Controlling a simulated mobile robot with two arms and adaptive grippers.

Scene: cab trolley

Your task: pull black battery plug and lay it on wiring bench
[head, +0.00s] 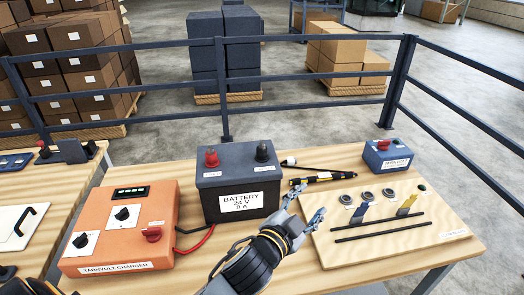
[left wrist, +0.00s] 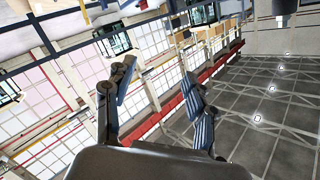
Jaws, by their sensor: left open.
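The black battery plug (head: 262,152) stands upright on the right of the dark battery's top, beside the red plug (head: 211,157) on its left. Which bench is the wiring bench I cannot tell. My left gripper (head: 308,201) is open and empty, in front and to the right of the battery, apart from the black plug. In the left wrist view my open fingers (left wrist: 157,78) have nothing between them. My right gripper is not in view.
An orange charger (head: 118,232) stands left of the battery, with red and black leads between them. A light board (head: 440,222) with bars and round parts lies to the right. Pens (head: 322,178) and a blue box (head: 388,157) lie behind it. A metal railing (head: 290,79) runs behind.

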